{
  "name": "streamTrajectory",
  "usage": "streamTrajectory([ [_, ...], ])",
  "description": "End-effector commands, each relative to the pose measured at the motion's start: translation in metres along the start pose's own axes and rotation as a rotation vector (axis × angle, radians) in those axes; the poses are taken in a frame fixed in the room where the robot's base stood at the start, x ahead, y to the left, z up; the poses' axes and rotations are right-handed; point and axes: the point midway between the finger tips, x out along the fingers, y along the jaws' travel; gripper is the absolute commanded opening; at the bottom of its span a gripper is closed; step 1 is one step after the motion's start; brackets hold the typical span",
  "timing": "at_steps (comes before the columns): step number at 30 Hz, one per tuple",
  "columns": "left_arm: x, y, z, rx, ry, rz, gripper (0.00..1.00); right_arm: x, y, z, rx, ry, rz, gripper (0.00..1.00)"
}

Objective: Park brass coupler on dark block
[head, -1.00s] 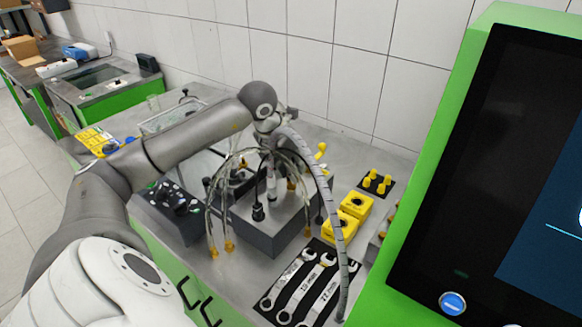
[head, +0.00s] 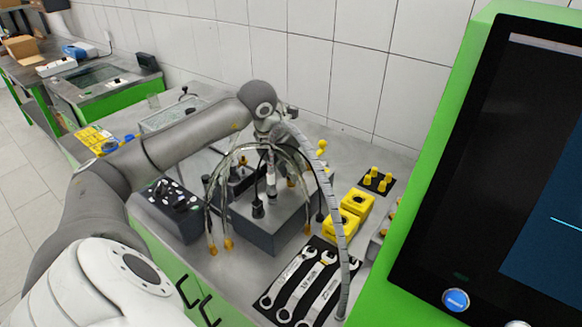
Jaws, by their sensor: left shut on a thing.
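The dark block (head: 262,232) stands on the grey bench, with a grey top and dark front. My left gripper (head: 284,162) is above the block's back part, partly hidden by the hoses and its own wrist. It is shut on what appears to be a brass coupler (head: 291,183), a small brass-coloured end just below the fingers. I cannot tell whether this coupler touches the block. Other brass-coloured hose ends (head: 228,244) hang at the block's front left. My right gripper is not in view.
Clear hoses (head: 220,180) arch around the gripper, and a ribbed grey hose (head: 335,215) runs down at right. Yellow blocks (head: 356,203), a wrench mat (head: 306,285) and a black control box (head: 178,215) lie around the block. A green-framed screen (head: 480,170) fills the right.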

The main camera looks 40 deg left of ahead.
Motion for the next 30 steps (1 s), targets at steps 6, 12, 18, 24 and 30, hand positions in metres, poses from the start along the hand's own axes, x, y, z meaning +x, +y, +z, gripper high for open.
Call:
streamTrajectory([
  [6, 0.0031, -0.0003, -0.0020, 0.000, 0.004, -0.001, 0.00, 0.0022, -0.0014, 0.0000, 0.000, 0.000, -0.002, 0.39],
  [12, 0.0033, -0.0003, -0.0023, 0.000, 0.005, -0.001, 0.26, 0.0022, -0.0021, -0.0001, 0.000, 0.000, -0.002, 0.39],
  [18, 0.0030, -0.0003, -0.0019, 0.000, 0.004, -0.001, 0.46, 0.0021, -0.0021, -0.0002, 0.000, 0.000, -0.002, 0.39],
  [24, 0.0029, -0.0002, -0.0018, 0.000, 0.004, -0.001, 0.46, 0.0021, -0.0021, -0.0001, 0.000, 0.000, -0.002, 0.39],
  [30, -0.0030, -0.0003, 0.0008, 0.000, 0.003, 0.000, 0.46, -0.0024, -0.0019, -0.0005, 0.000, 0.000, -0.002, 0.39],
])
